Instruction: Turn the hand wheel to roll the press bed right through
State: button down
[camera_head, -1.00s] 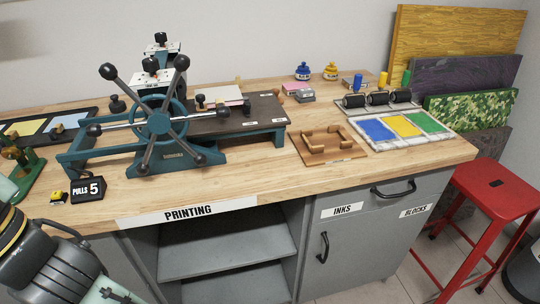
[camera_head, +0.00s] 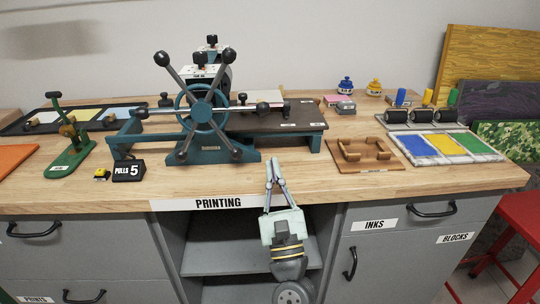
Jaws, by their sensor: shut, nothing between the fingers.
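The teal hand wheel (camera_head: 202,108) stands at the front of the etching press, with long grey spokes ending in dark knobs. The dark press bed (camera_head: 290,117) extends to the right of the roller on the teal frame (camera_head: 129,135). A pale sheet or block lies on the bed just right of the wheel. My gripper (camera_head: 271,162) is shut and empty. It points up in front of the bench edge, below and right of the wheel, and is apart from it.
A "PULLS 5" counter (camera_head: 129,171) sits front left of the press. A green hand tool (camera_head: 68,145) stands farther left. A wooden jig (camera_head: 362,151) and an ink tray (camera_head: 444,146) lie to the right. Bare bench top lies before the press.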

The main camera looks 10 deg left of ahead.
jog(key=p+x, duration=0.4)
jog(key=x, duration=0.4)
jog(key=shift+w+a+r, duration=0.15)
jog(key=shift+r, duration=0.05)
